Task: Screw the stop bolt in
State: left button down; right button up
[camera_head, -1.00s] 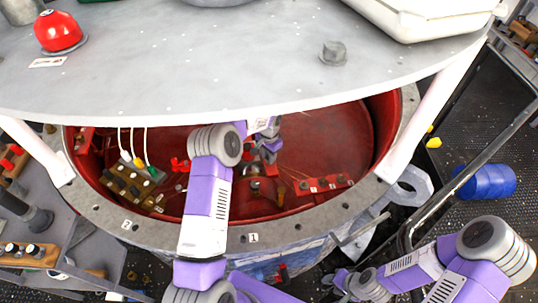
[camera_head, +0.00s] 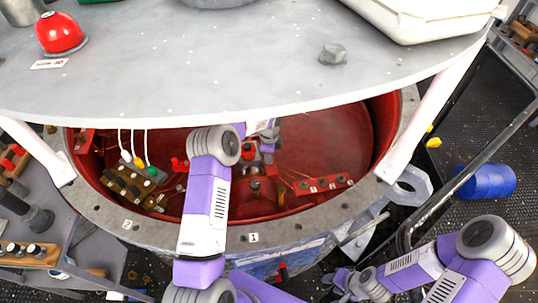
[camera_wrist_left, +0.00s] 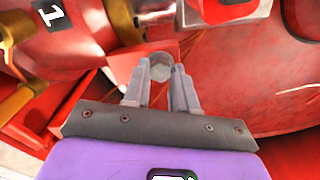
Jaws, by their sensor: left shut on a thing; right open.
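My left arm reaches under the white upper plate into the red drum. My left gripper (camera_head: 268,148) is inside the drum and small in the head view. In the left wrist view its two grey fingers (camera_wrist_left: 162,84) are shut on a grey hex head, which I take as the stop bolt (camera_wrist_left: 160,67). The bolt's shank and its hole are hidden, so I cannot tell how deep it sits.
The white upper plate (camera_head: 190,85) covers the back of the drum. It carries a red dome button (camera_head: 59,33) and a grey hex piece (camera_head: 332,54). A connector block (camera_head: 128,184) with cables sits left inside the drum. A blue barrel (camera_head: 487,181) lies right.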

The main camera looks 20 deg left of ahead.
pick_arm(q)
jog(key=m, duration=0.6)
jog(key=shift+w+a+r, duration=0.1)
jog(key=shift+w+r, duration=0.15)
jog(key=shift+r, duration=0.05)
jog(key=m, duration=0.6)
jog(key=shift+m+p, duration=0.35)
jog(key=shift+m, duration=0.05)
jog(key=m, duration=0.6)
jog(key=m+p, duration=0.1)
jog(key=m, duration=0.1)
jog(key=shift+m, duration=0.3)
jog(key=shift+m+p, duration=0.5)
jog(key=shift+m, duration=0.8)
jog(key=c, duration=1)
grip_release()
jog(key=shift+s, duration=0.15)
jog(key=shift+o, duration=0.5)
jog(key=shift+f, duration=0.15)
